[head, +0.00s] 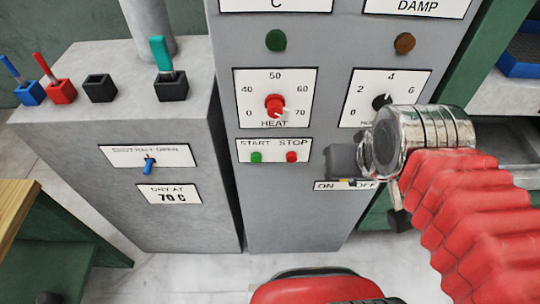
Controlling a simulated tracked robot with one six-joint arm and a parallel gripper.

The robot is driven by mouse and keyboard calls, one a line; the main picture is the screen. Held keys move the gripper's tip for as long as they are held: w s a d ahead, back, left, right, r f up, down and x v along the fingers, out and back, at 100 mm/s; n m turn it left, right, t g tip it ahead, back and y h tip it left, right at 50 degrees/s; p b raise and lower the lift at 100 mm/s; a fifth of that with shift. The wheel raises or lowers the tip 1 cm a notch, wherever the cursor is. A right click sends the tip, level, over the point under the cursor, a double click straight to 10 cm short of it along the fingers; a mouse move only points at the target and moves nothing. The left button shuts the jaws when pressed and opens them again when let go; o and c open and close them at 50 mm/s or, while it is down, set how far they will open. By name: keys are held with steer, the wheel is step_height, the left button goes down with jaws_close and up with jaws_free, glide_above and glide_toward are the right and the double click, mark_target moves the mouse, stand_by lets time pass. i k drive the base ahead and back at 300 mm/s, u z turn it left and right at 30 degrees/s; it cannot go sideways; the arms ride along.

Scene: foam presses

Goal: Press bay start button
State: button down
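The green START button (256,157) sits on a white START/STOP plate on the front of the grey cabinet (222,75). The red STOP button (292,157) is to its right on the same plate. I cannot tell how far the gripper is from the panel.
Above START/STOP is the red HEAT knob (275,104); a black dial (381,102) is to its right, close to my wrist. On the left, a lower grey cabinet (75,130) bears coloured levers and a blue switch (149,166). A wooden-topped bench (14,212) stands front left.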

mark_target(255, 157)
steer(key=z, duration=0.15)
steer(key=k, duration=1.4)
steer(key=u, duration=1.2)
steer(key=i, duration=1)
steer(key=u, duration=0.05)
